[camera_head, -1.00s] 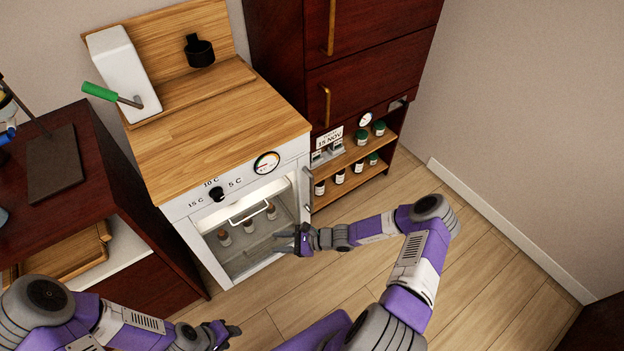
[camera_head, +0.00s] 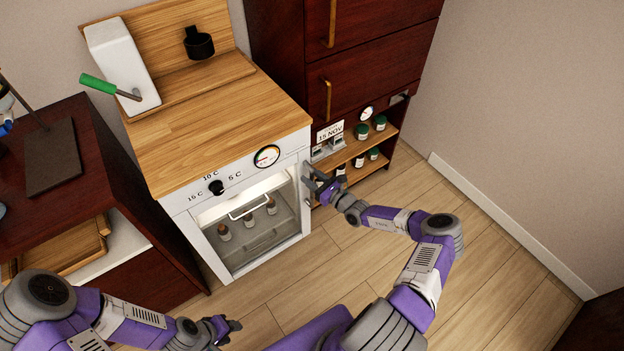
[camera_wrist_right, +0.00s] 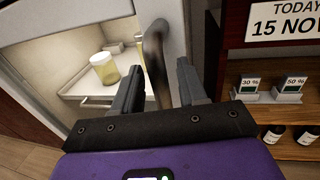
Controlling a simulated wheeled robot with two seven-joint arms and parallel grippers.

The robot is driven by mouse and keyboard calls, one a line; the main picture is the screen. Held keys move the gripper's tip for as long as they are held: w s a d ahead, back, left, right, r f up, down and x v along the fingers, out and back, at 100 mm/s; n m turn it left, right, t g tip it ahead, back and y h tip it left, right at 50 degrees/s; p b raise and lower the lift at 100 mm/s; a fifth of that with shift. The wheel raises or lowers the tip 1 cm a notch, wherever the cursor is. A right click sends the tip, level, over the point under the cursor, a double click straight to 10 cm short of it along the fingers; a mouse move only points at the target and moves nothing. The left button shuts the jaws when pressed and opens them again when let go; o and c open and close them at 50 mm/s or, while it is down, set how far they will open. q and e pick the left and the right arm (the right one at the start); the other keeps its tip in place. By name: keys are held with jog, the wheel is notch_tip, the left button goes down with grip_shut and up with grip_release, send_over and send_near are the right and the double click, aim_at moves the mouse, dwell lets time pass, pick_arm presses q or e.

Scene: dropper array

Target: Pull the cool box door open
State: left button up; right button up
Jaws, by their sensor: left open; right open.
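The cool box (camera_head: 181,221) has a white front with a dial and a knob, and its glass door (camera_head: 262,246) looks shut, with several small bottles behind the glass. A curved metal door handle (camera_wrist_right: 155,50) stands upright in the right wrist view. My right gripper (camera_head: 312,180) is at the right edge of the cool box front. My left gripper (camera_head: 232,329) is open and empty, low in front, away from the cool box.
A dark red cabinet with shelves of bottles (camera_head: 363,132) and a date sign (camera_head: 330,131) stands close to the right of the handle. A dark side table (camera_head: 85,130) stands to the left. The wooden floor (camera_head: 330,270) in front is clear.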

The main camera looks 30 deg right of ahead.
jog(key=shift+w, duration=0.1)
grip_shut()
dwell(0.4)
